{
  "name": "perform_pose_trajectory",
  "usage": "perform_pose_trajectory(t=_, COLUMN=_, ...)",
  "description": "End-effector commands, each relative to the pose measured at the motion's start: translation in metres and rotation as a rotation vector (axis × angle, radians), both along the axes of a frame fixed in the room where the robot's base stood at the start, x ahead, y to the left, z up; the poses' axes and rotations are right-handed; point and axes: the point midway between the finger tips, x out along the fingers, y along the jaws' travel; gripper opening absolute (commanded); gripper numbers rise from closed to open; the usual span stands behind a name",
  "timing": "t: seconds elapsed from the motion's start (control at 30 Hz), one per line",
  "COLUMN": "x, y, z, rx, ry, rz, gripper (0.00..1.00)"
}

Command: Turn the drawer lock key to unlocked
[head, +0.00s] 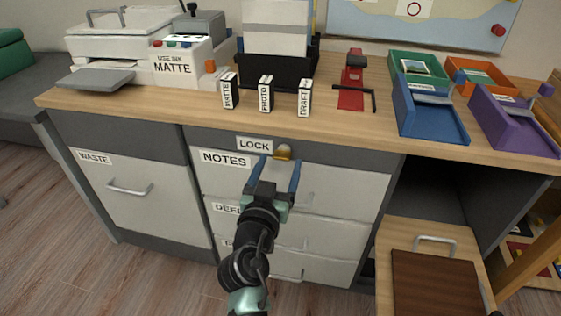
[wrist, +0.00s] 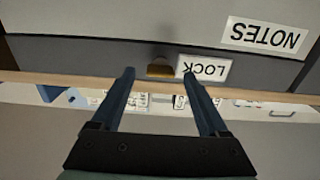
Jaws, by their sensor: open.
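The drawer lock key (head: 283,152) is a small brass piece on the dark rail under the desk top, just right of the LOCK label (head: 254,145). My gripper (head: 278,162) is open, with two blue fingers pointing at the rail. In the head view the key appears between the fingertips, nearer the right one. In the wrist view, which is upside down, the brass key (wrist: 160,71) shows between the open fingers (wrist: 158,74), apart from both. Its exact turn angle is too small to tell. The NOTES drawer (head: 225,180) below is closed.
The wooden desk top (head: 200,112) overhangs just above the lock. On it stand label blocks (head: 265,93), a printer (head: 120,38), a red stapler-like tool (head: 353,75) and coloured trays (head: 430,118). A WASTE drawer (head: 135,170) is at left. A wooden-topped piece (head: 435,265) stands at lower right.

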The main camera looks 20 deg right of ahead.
Motion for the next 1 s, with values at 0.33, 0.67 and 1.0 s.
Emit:
perform_pose_trajectory(t=0.33, x=0.017, y=-0.012, z=0.0, rx=0.0, ry=0.0, rz=0.0, gripper=0.78)
perform_pose_trajectory(t=0.67, x=0.017, y=-0.012, z=0.0, rx=0.0, ry=0.0, rz=0.0, gripper=0.54)
perform_pose_trajectory(t=1.0, x=0.017, y=-0.011, z=0.0, rx=0.0, ry=0.0, rz=0.0, gripper=0.0)
